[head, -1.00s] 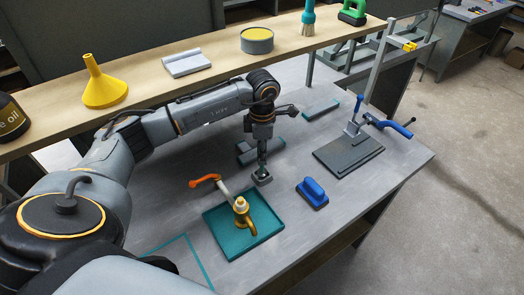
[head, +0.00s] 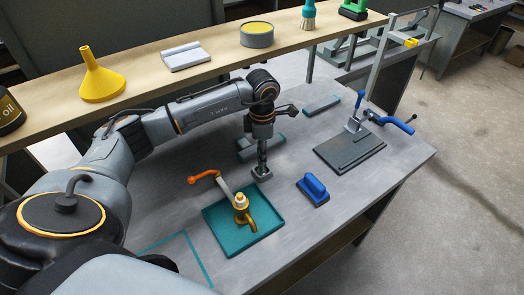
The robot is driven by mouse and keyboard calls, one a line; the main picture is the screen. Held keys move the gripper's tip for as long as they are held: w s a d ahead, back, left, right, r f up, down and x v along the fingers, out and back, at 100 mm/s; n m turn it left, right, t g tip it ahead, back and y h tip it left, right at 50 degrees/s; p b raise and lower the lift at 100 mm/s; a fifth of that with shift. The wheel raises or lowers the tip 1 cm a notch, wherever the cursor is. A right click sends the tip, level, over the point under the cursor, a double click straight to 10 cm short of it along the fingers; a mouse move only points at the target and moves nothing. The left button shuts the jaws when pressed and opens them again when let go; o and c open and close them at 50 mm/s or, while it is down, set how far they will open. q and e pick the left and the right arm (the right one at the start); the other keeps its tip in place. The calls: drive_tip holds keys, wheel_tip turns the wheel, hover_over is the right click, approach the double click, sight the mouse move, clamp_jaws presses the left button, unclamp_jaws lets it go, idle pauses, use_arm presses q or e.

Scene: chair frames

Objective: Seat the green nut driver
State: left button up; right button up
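My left gripper (head: 262,159) points straight down over a small grey block-like holder (head: 262,174) on the grey bench, behind the teal tray. Its fingers look narrow and close together, and their tips are at or just above the holder. I cannot clearly make out a green nut driver; anything between the fingers is too small and dark to tell. My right gripper is out of view.
A teal tray (head: 219,238) holds an orange-handled fixture (head: 242,208). A blue-handled block (head: 313,190) and a dark plate with a blue-levered clamp (head: 354,150) lie to the right. Grey blocks (head: 246,152) lie behind the gripper. A wooden shelf (head: 215,75) spans the back.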

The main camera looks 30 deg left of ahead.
use_arm(q)
drive_tip(key=shift+o, duration=0.6)
wheel_tip(320, 180, up, 12)
idle(0.5)
